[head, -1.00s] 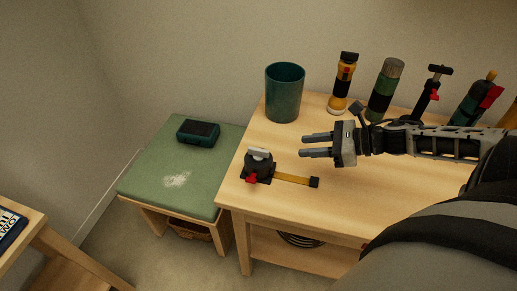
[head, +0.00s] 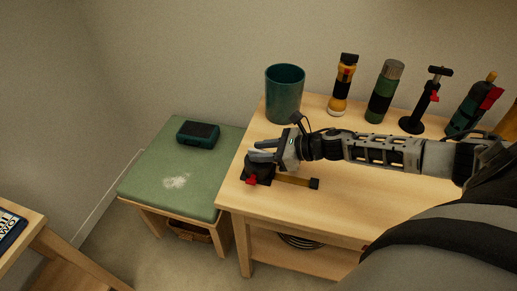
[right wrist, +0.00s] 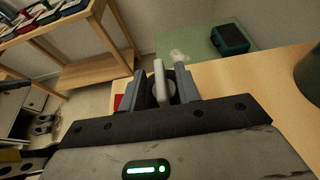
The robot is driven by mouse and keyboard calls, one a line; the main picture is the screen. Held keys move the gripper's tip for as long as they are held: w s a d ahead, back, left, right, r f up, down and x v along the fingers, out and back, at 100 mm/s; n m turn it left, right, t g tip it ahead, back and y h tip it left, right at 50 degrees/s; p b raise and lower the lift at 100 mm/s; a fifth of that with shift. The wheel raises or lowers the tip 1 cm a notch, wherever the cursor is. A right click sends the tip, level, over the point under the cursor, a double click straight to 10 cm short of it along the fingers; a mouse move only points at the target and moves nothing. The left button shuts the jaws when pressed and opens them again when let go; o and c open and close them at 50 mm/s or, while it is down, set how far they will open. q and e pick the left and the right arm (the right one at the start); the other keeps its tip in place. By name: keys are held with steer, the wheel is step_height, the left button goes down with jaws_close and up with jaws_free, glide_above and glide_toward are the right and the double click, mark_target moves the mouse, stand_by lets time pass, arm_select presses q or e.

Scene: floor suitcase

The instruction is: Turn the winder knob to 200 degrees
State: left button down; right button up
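The winder (head: 258,173), a small black body with a red tab (head: 251,181) and a yellow strap (head: 298,181), sits at the left front of the wooden table. My right gripper (head: 253,151) is over it, and its fingers hide most of the knob in the head view. In the right wrist view, the pale, bar-like knob (right wrist: 160,80) stands between the two grey fingers of the right gripper (right wrist: 161,74). The fingers are open, with a gap showing on each side of the knob. My left gripper is not in view.
A teal cup (head: 284,95) stands close behind the right gripper. A yellow flashlight (head: 342,85), a green bottle (head: 384,92) and a black-and-red clamp (head: 421,103) line the back. A green-topped stool (head: 150,177) with a teal box (head: 198,134) is left of the table.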

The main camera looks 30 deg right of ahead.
steer(key=shift+w+a+f, duration=0.2)
steer(key=shift+w+a, duration=0.15)
steer(key=shift+w, duration=0.05)
jaws_close()
